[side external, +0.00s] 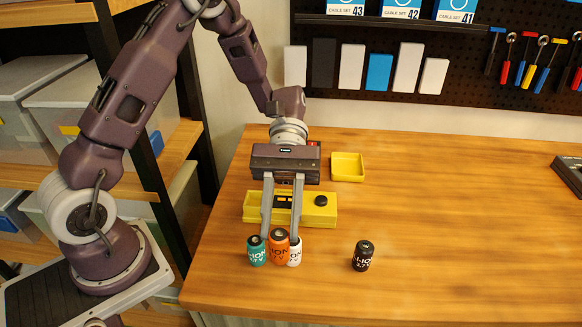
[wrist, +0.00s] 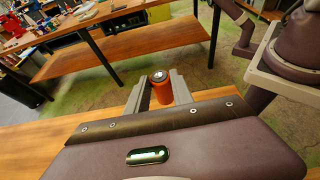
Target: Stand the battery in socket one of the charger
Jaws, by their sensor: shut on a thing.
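My gripper (side external: 280,236) points down at the front left of the table, its fingers shut on an orange battery (side external: 279,247). In the wrist view the orange battery (wrist: 161,89) sits upright between the two fingertips (wrist: 160,95). I cannot tell whether its base touches the table. A teal battery (side external: 256,252) stands close on its left and a white battery (side external: 295,256) close on its right. A black battery (side external: 362,256) stands apart to the right. The yellow charger (side external: 319,217) lies behind the batteries, partly hidden by my fingers; a dark round spot shows at its right end.
A small empty yellow tray (side external: 347,168) sits behind the charger. A dark metal-edged object (side external: 569,178) is at the far right. The middle and right of the wooden table (side external: 450,240) are clear. A tool pegboard (side external: 460,65) is on the back wall.

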